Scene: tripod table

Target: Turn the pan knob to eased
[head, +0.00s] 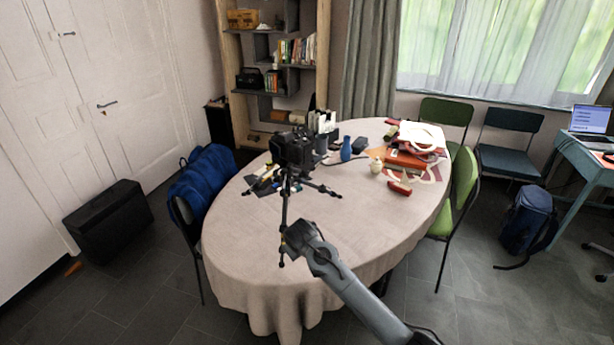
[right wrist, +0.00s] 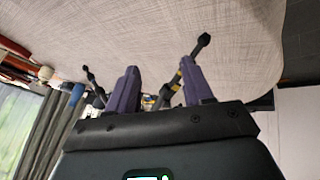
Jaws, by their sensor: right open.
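A black tripod (head: 285,205) stands on the table with its legs spread and a dark camera (head: 292,150) on top. One leg reaches toward the near side of the table. The pan knob cannot be made out in either view. My right gripper (head: 293,238) is beside that near leg, low and in front of the camera. In the right wrist view, my right gripper (right wrist: 160,66) has its two purple fingers apart, with nothing clearly held between them. Tripod legs (right wrist: 177,82) show between and beside the fingers; contact cannot be told. My left gripper is out of view.
The oval cloth-covered table (head: 380,230) has clear room at the front and right.

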